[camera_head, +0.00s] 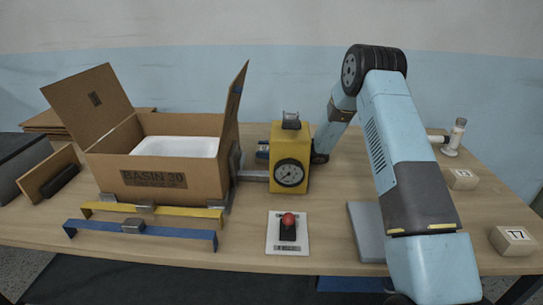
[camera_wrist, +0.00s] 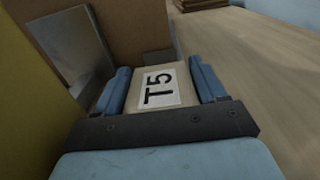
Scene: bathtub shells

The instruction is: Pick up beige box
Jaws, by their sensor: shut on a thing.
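A beige box (camera_wrist: 163,84) with a white label reading "T5" sits between the two blue fingers of my gripper (camera_wrist: 163,88) in the wrist view. The fingers are shut on its sides. In the head view my arm reaches down behind the yellow gauge block (camera_head: 290,157), which hides most of the gripper and the held box. Whether the box touches the table is hard to tell. Two other small beige boxes stand at the table's right: one (camera_head: 463,179) farther back, one (camera_head: 513,241) nearer with a dark mark like "T7".
An open cardboard carton (camera_head: 110,172) with a white basin (camera_head: 178,147) stands left of the gauge block. Yellow (camera_head: 180,211) and blue (camera_head: 92,228) bars lie before it. A red button (camera_head: 288,220) sits at the front. In the wrist view, table to the right is clear.

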